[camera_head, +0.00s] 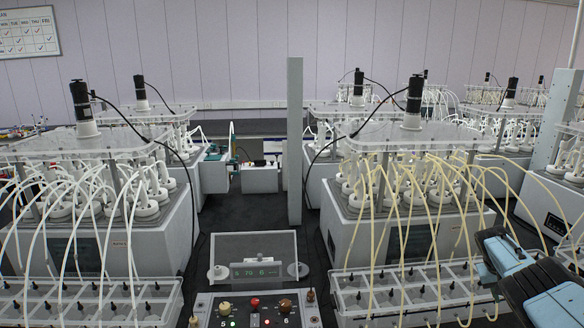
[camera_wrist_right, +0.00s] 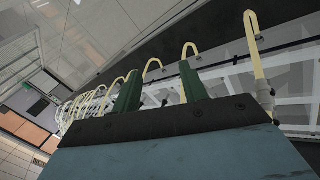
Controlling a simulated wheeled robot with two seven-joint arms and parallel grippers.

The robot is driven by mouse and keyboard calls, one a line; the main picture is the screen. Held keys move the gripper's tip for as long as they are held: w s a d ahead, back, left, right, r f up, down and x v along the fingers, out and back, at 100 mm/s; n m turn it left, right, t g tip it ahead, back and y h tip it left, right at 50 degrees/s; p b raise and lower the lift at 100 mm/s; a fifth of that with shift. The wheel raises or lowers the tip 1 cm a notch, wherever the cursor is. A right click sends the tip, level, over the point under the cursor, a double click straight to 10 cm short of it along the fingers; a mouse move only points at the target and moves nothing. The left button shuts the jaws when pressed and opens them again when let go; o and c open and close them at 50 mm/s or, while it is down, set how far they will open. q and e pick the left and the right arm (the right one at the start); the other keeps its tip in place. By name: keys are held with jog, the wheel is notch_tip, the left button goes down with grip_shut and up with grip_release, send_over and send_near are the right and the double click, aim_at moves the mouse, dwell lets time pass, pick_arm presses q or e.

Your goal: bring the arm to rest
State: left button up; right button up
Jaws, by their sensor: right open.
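My right arm, blue and black, reaches in at the lower right of the head view. Its gripper fingers are not clear there. In the right wrist view my right gripper (camera_wrist_right: 160,90) shows two green fingers standing apart with nothing between them. Pale yellow looped tubes (camera_wrist_right: 152,66) run behind and beside the fingers; I cannot tell how close they are. My left gripper is not in view.
A reactor unit with yellow tubes (camera_head: 390,230) stands right of centre, and one with white tubes (camera_head: 100,235) stands at left. Between them is a control panel (camera_head: 232,312) with knobs and a clear cover (camera_head: 253,247). A grey post (camera_head: 295,140) rises behind. Dark floor (camera_head: 243,212) lies in the aisle.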

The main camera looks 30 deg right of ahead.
jog(key=s+d+f+n+t+h, duration=0.2)
jog(key=s+d+f+n+h, duration=0.3)
jog(key=s+f+n, duration=0.25)
jog(key=s+a+f+n+t, duration=0.3)
jog(key=s+a+f+n, duration=0.1)
jog(key=s+f+n, duration=0.35)
jog(key=s+a+f+m+y, duration=0.1)
jog(key=s+a+f+y, duration=0.2)
jog(key=a+f, duration=0.9)
jog(key=s+a+f+y, duration=0.35)
jog(key=a+f, duration=0.45)
jog(key=a, duration=0.8)
jog(key=s+a+f+m+y, duration=0.1)
jog(key=a+f+y, duration=0.15)
jog(key=a, duration=1.15)
jog(key=s+a+f+m+y, duration=0.1)
jog(key=a+f, duration=0.3)
jog(key=a, duration=1.1)
notch_tip(320, 180, down, 12)
jog(key=b, duration=1.2)
jog(key=shift+a+g+b, duration=0.15)
jog(key=shift+g+b, duration=0.15)
jog(key=shift+g, duration=0.1)
